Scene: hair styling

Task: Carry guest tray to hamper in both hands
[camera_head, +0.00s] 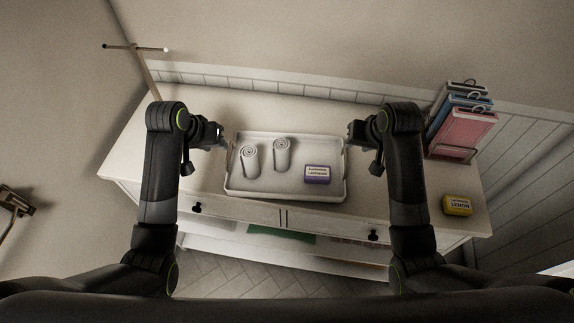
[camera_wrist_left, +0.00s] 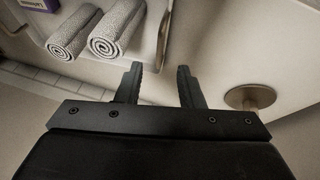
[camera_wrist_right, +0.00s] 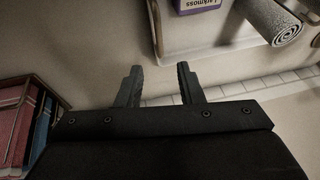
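The white guest tray (camera_head: 310,148) rests on the white dresser top. It holds two rolled grey towels (camera_head: 250,161) (camera_head: 282,152) and a purple soap box (camera_head: 317,174). My left gripper (camera_head: 222,137) is at the tray's left end, and my right gripper (camera_head: 349,134) is at its right end. In the left wrist view the fingers (camera_wrist_left: 160,70) are apart and empty, just short of the tray's end handle (camera_wrist_left: 163,38). In the right wrist view the fingers (camera_wrist_right: 160,69) are likewise apart and empty, near the other handle (camera_wrist_right: 157,28). I cannot make out a hamper.
A yellow lemon box (camera_head: 457,205) lies at the right front. A T-shaped stand (camera_head: 144,66) rises at the back left.

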